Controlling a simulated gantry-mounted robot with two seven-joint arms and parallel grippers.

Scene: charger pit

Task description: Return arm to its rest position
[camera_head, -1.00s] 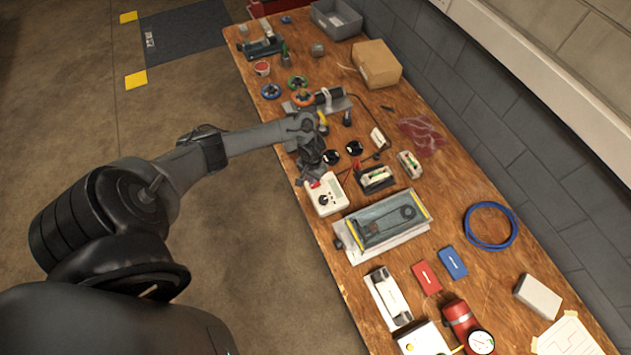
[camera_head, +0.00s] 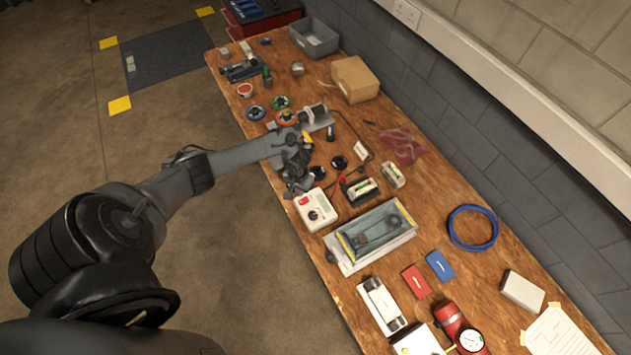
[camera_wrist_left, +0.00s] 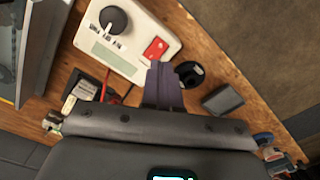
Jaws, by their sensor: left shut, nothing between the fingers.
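My left arm reaches in from the left over the table's near edge in the head view. My left gripper (camera_head: 297,186) is shut and empty, low beside the white charger box (camera_head: 316,210). Its closed fingers also show in the left wrist view (camera_wrist_left: 162,84), in front of the charger box (camera_wrist_left: 128,42) with its black knob and red switch. I cannot tell whether the fingers touch the box or the table. A battery in a dark cradle (camera_head: 362,191) and another battery unit (camera_head: 393,174) stand right of the charger. My right gripper is not in view.
Around the hand on the wooden table (camera_head: 450,205) lie black discs (camera_head: 340,162) and a dark block (camera_wrist_left: 222,101). The floor left of the table is open.

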